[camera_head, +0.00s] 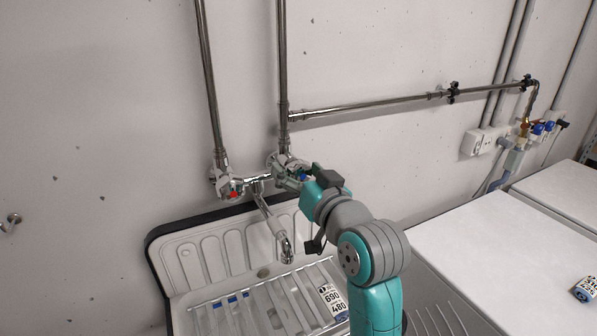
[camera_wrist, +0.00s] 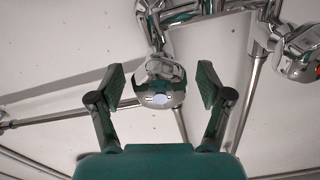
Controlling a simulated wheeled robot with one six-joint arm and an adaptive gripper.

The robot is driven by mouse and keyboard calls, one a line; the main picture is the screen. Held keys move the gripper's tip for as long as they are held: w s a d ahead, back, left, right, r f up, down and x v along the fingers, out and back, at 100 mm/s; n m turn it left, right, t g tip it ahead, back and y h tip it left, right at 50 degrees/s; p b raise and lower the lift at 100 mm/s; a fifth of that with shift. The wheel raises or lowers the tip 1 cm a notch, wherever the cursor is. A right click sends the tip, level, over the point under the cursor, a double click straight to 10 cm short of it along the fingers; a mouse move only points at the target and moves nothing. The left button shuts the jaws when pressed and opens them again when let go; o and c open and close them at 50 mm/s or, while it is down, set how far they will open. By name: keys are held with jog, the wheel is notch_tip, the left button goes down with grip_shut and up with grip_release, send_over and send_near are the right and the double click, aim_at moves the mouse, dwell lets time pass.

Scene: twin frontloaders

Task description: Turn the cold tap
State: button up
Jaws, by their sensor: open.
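The cold tap (camera_wrist: 160,74) is a round chrome knob with a pale blue mark on its face. In the wrist view it sits between the two green fingers of my gripper (camera_wrist: 162,86), which are open, with a gap on each side. In the head view my gripper (camera_head: 297,177) is at the right end of the wall mixer and hides most of the cold tap, whose blue mark (camera_head: 304,178) just shows. The hot tap (camera_head: 231,188), with a red mark, is at the left end. It also shows at the right in the wrist view (camera_wrist: 300,52).
The chrome spout (camera_head: 274,223) hangs over a white sink (camera_head: 185,262) with a dark rim. Vertical pipes (camera_head: 210,85) rise above both taps. A white machine top (camera_head: 490,255) stands to the right, with a small labelled object (camera_head: 585,289) on it.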

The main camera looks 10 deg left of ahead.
jog(key=c, duration=1.2)
jog(key=n, duration=0.8)
jog(key=shift+n, duration=0.3)
